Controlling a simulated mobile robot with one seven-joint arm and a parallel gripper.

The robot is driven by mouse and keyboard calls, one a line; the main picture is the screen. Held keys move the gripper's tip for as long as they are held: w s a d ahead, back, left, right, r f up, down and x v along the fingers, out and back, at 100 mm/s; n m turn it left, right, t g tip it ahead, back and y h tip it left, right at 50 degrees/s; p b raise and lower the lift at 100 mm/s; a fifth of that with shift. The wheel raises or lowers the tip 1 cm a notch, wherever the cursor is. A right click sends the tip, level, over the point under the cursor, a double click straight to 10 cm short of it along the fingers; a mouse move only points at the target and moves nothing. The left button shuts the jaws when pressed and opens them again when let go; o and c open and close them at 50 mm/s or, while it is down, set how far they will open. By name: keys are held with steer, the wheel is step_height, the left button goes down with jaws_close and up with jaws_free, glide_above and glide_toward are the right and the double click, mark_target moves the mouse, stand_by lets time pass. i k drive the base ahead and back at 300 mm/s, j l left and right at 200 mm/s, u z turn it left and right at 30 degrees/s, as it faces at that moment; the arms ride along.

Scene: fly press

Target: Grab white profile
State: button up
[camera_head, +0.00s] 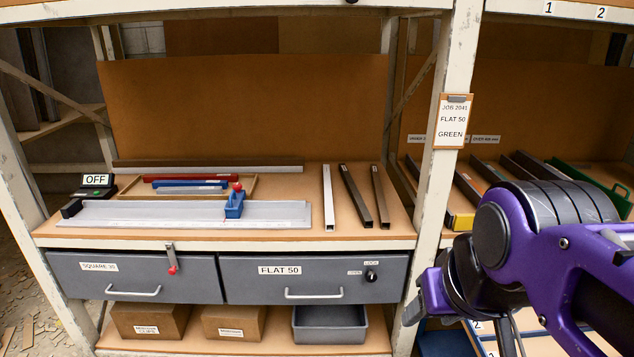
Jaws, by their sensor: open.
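The white profile (328,197) is a slim pale bar lying on the wooden bench top, pointing away from me. It is the leftmost of three bars side by side; the two dark profiles (356,195) and (381,195) lie to its right and do not touch it. My gripper (430,298) is at the lower right, in front of the rack post, well to the right of the white profile and apart from it. It is open, with nothing seen in it. My purple arm hides part of the right-hand shelf.
A grey measuring plate with a blue stop (234,204) lies left of the profiles. Behind it is a wooden tray (250,187) with red and blue bars. Grey drawers (310,278) sit below. A rack post (445,130) stands between the bench and the right shelf.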

mark_target(328, 198)
steer(key=i+j, duration=0.6)
steer(key=i, duration=0.15)
